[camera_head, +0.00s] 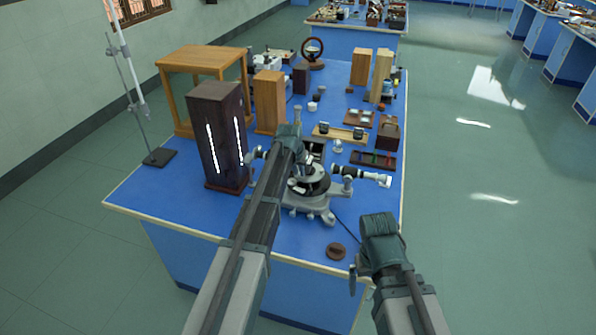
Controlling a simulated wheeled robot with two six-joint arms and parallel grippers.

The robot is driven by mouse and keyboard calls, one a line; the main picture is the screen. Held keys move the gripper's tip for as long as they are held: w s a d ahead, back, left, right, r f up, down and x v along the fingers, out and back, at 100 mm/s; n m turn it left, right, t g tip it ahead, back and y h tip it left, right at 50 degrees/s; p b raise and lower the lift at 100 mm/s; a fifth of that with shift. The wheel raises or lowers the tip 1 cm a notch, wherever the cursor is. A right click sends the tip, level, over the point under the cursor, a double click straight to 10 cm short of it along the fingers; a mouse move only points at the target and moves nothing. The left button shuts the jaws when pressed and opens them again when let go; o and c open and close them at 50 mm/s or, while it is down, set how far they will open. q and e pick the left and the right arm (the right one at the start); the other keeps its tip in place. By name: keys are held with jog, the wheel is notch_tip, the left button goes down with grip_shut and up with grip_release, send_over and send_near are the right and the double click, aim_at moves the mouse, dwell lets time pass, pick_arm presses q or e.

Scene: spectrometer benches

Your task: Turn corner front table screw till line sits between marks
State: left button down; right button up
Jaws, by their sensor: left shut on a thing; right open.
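The spectrometer (312,206) stands on the blue bench top, with a dark round middle and a grey footed base. Its telescope (373,178) points to the right. My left gripper (294,148) is over the spectrometer's small table, shut on a small part there. The gripper and arm hide that part, so I cannot tell which screw it is. The line and its marks are too small to see. My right gripper (358,271) is open and empty, to the right and nearer me, apart from the spectrometer at the bench's front right corner.
A tall dark lamp box (217,140) with bright slits stands left of the spectrometer. A wooden frame case (190,58) and a stand (158,157) are behind it. A brown disc (336,251) lies near the front edge. The bench's front left is clear.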

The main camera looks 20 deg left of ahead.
pick_arm(q)
jog(key=n+y, duration=0.1)
jog(key=n, duration=0.3)
jog(key=n+y, duration=0.1)
jog(key=n, duration=0.2)
jog(key=shift+d+g+y, duration=0.3)
jog(key=shift+g, duration=0.1)
dwell(0.3)
jog(key=c, duration=0.8)
grip_release()
jog(key=shift+c, duration=0.2)
